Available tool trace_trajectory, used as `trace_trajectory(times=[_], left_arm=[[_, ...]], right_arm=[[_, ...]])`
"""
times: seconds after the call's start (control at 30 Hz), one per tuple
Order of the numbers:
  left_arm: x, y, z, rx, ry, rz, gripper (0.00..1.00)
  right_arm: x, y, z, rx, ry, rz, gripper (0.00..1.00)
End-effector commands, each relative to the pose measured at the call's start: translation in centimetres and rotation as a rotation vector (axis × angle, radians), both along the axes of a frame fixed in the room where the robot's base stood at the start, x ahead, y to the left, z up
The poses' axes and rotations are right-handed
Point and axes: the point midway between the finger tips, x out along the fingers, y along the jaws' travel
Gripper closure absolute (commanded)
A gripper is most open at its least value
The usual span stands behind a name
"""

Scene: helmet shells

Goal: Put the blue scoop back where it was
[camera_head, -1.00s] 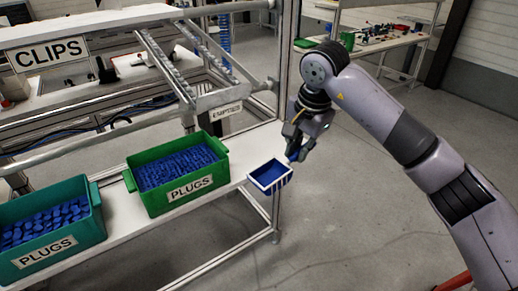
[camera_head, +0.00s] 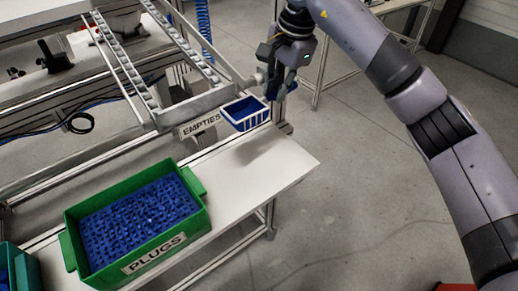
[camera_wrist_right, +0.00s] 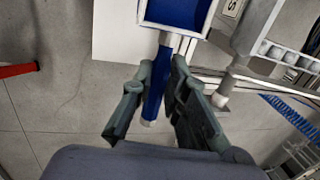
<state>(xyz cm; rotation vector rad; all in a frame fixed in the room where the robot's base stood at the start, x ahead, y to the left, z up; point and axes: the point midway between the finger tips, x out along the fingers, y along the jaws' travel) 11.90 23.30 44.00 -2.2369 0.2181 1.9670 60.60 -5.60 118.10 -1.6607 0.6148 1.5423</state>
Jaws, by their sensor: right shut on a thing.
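The blue scoop (camera_head: 246,116), a blue tub with a white rim and ribbed white front, is held level in the head view, beside the metal upright and right of the EMPTIES label (camera_head: 199,125). My right gripper (camera_head: 279,92) is shut on its handle, at the scoop's right side. In the right wrist view the blue handle (camera_wrist_right: 156,88) runs between the two fingers of the right gripper (camera_wrist_right: 158,82), and the tub (camera_wrist_right: 178,14) is at the top edge. Whether the scoop touches the frame I cannot tell. My left gripper is out of view.
A green bin of blue plugs (camera_head: 186,231) stands on the white shelf (camera_head: 270,165), whose right end is bare. A second bin (camera_head: 18,270) is cut off at lower left. The metal roller chute (camera_head: 192,104) and its frame are close to the scoop's left.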

Motion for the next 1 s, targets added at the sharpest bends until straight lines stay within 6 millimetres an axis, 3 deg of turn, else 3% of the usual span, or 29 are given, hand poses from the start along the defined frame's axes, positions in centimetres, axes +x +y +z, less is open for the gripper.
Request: trace_trajectory(times=[0.2,0.3,0.4,0.5,0.7,1.0], left_arm=[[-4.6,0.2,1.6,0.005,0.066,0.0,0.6],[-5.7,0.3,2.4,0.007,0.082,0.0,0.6],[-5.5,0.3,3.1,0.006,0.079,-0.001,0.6],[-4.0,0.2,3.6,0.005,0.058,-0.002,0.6],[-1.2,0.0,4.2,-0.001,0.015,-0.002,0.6],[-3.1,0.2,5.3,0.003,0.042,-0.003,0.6]], right_arm=[[-0.2,0.0,-5.5,0.0,0.008,0.0,1.0],[-0.2,0.0,-8.2,-0.001,0.008,-0.001,1.0],[-0.3,0.0,-10.8,0.0,0.007,-0.001,1.0],[-0.2,0.0,-12.8,0.0,0.004,0.0,1.0],[-0.1,0.0,-14.7,0.0,0.0,0.0,1.0],[-0.2,0.0,-18.2,0.0,0.004,-0.001,1.0]])
